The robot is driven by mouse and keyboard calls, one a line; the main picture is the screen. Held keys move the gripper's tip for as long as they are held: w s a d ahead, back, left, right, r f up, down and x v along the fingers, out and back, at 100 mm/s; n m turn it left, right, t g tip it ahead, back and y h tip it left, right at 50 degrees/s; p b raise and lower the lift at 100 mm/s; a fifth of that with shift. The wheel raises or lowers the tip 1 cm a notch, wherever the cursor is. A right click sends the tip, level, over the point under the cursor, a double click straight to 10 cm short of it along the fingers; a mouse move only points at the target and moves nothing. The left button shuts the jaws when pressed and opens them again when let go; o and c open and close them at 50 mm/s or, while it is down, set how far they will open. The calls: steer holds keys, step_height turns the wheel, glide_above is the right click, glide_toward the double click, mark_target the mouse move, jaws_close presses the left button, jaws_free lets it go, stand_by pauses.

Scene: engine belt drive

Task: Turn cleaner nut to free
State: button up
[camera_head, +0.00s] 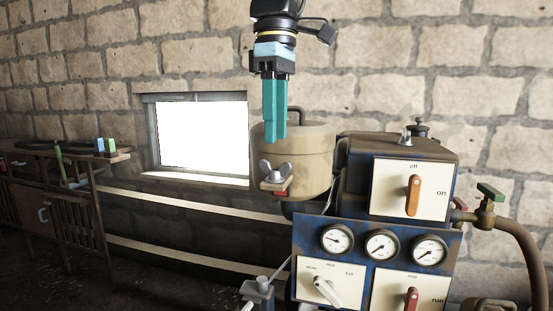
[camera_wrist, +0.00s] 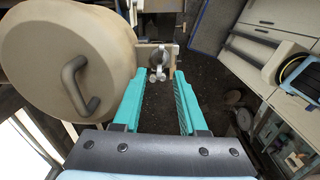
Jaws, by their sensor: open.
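The cleaner nut is a grey metal wing nut (camera_head: 272,172) on the lower front of the beige cleaner canister (camera_head: 312,160), above a small red mark. In the wrist view, the wing nut (camera_wrist: 158,73) shows on a tan plate, between and beyond the fingertips. My gripper (camera_head: 273,138) points down with its teal fingers above the nut and apart from it. In the wrist view, my gripper (camera_wrist: 159,85) is open with nothing between its fingers. The canister (camera_wrist: 45,55) is at the left there, its bent handle facing the camera.
A blue engine panel (camera_head: 345,165) with an off/on lever (camera_head: 413,195), dials (camera_head: 382,245) and more levers stands right of the canister. Another wing nut (camera_head: 405,137) sits on its top. A window (camera_head: 203,135) and a wooden bench (camera_head: 60,150) are at the left.

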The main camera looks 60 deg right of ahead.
mark_target(275, 170)
steer(key=shift+f+p, duration=0.45)
steer(key=shift+f, duration=2.75)
jaws_close()
